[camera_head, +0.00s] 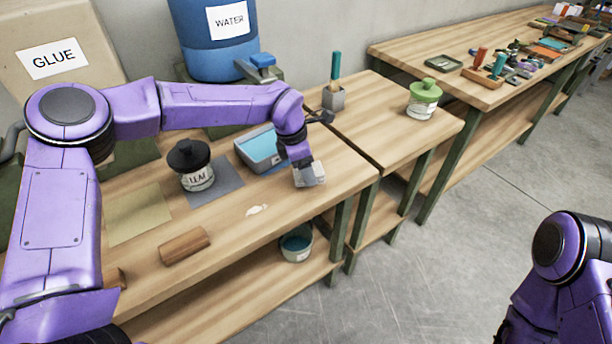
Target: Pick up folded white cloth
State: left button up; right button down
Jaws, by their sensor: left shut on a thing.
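The folded white cloth (311,176) is a small pale block at the right front part of the near wooden table. My left gripper (303,168) comes down on it from above and is shut on it. The fingers are dark and partly hide the cloth. I cannot tell whether the cloth still touches the table top. My right arm shows at the lower right, but its gripper is out of the picture.
A blue-lined grey tray (250,160) stands just left of the cloth. A black-lidded LEAF jar (193,170), a wooden block (184,246) and a small white scrap (257,210) are on the table (235,245). A green-lidded jar (423,98) stands further right.

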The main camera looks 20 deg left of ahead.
pick_arm(q)
jog(key=s+d+r+b, duration=0.4)
jog(key=s+d+r, duration=0.4)
jog(key=s+r, duration=0.2)
jog(key=shift+s, duration=0.75)
